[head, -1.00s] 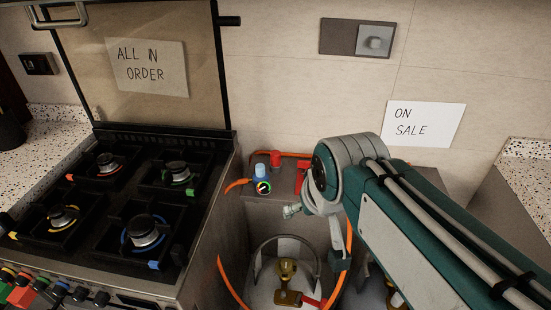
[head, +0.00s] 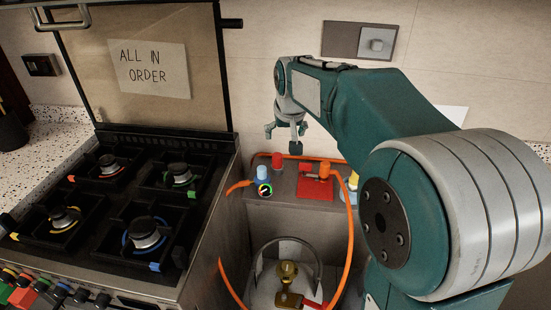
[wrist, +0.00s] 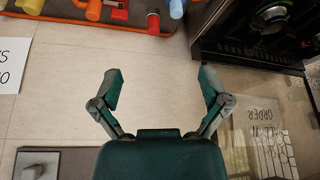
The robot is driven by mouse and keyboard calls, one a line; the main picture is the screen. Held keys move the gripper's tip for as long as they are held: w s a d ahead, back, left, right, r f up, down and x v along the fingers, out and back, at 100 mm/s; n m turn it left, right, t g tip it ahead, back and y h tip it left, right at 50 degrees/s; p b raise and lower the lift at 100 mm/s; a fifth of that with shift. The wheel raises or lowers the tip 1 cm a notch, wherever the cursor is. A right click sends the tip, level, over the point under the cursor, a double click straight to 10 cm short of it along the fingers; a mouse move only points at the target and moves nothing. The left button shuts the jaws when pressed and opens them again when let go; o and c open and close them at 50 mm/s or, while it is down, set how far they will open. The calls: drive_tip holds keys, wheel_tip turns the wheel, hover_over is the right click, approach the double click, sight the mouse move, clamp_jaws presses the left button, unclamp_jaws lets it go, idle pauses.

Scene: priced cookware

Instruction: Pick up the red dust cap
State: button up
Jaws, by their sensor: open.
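The red dust cap (head: 277,161) stands upright on the ledge behind the gas cylinder, just behind a light-blue cap (head: 262,172). In the wrist view the red cap (wrist: 153,22) is at the top centre, beside the blue one (wrist: 176,8). My gripper (head: 283,138) hangs above the ledge, in front of the wall, slightly up and right of the red cap in the head view. In the wrist view its fingers (wrist: 160,80) are spread wide and empty, with the red cap beyond the fingertips and touching neither.
An orange hose (head: 350,235) loops around the ledge. The black stove (head: 115,205) stands left; the cylinder (head: 288,272) is below.

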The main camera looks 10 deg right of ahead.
drive_tip(key=w+d+f, duration=0.2)
drive_tip(key=w+f, duration=0.5)
drive_tip(key=w, duration=0.4)
approach(277, 156)
drive_tip(key=shift+m+g, duration=0.3)
drive_tip(key=shift+m, duration=0.1)
drive_tip(key=x, duration=0.5)
drive_tip(key=shift+w+a+f, duration=0.2)
drive_tip(key=shift+w+f, duration=0.05)
drive_tip(key=shift+w, duration=0.2)
drive_tip(key=shift+d+x, duration=0.15)
drive_tip(key=shift+x, duration=1.15)
drive_tip(key=shift+d+x, duration=0.15)
drive_tip(key=shift+x, duration=1.15)
drive_tip(key=shift+s, duration=0.1)
drive_tip(key=c, duration=1)
